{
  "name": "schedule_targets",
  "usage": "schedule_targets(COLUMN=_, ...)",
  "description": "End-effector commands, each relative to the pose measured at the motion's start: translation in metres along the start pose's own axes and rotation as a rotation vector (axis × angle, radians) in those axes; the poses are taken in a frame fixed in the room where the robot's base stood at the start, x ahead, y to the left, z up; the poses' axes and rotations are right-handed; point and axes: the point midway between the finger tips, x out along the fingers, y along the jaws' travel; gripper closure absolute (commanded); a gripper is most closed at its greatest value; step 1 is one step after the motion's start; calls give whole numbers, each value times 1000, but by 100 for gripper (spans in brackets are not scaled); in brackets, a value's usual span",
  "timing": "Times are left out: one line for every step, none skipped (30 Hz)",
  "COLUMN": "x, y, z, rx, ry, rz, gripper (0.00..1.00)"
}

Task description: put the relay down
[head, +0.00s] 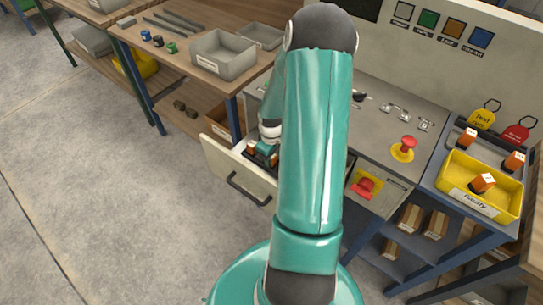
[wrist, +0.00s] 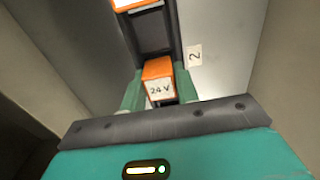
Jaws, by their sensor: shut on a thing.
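The relay (wrist: 158,82) is an orange block with a white face marked "24 V". In the wrist view it sits between the two green fingers of my gripper (wrist: 157,92), which is shut on it. The relay is down inside the open drawer (head: 236,172), over or at a dark holder (wrist: 152,35) beside a label "2". I cannot tell whether its underside touches the holder. Another orange block (wrist: 130,4) shows at the far end of the holder. In the head view my gripper (head: 264,152) is small and partly hidden in the drawer.
Grey drawer walls (wrist: 285,70) stand close on both sides of my gripper. A yellow tray (head: 472,200) with orange blocks is at the right. A red button (head: 407,143) is on the panel top. A grey bin (head: 223,55) stands on the left bench.

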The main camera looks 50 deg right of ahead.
Motion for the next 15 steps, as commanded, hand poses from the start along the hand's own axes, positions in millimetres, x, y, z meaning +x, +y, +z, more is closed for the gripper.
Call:
schedule_targets(x=1, y=0, z=0, rx=0, ry=0, rz=0, gripper=66)
schedule_targets(x=0, y=0, z=0, rx=0, ry=0, rz=0, gripper=60)
schedule_targets(x=0, y=0, z=0, rx=0, ry=0, rz=0, gripper=52)
schedule_targets(x=0, y=0, z=0, rx=0, ry=0, rz=0, gripper=48)
schedule_targets(x=0, y=0, z=0, rx=0, ry=0, rz=0, gripper=48)
schedule_targets(x=0, y=0, z=0, rx=0, ry=0, rz=0, gripper=48)
schedule_targets(x=0, y=0, z=0, rx=0, ry=0, rz=0, gripper=48)
schedule_targets(x=0, y=0, z=0, rx=0, ry=0, rz=0, gripper=48)
schedule_targets(x=0, y=0, z=0, rx=0, ry=0, rz=0, gripper=48)
schedule_targets(x=0, y=0, z=0, rx=0, ry=0, rz=0, gripper=48)
schedule_targets(x=0, y=0, z=0, rx=0, ry=0, rz=0, gripper=48)
schedule_targets(x=0, y=0, z=0, rx=0, ry=0, rz=0, gripper=48)
schedule_targets(x=-1, y=0, z=0, rx=0, ry=1, rz=0, gripper=48)
schedule_targets(x=-2, y=0, z=0, rx=0, ry=1, rz=1, gripper=48)
schedule_targets(x=-5, y=0, z=0, rx=0, ry=1, rz=1, gripper=48)
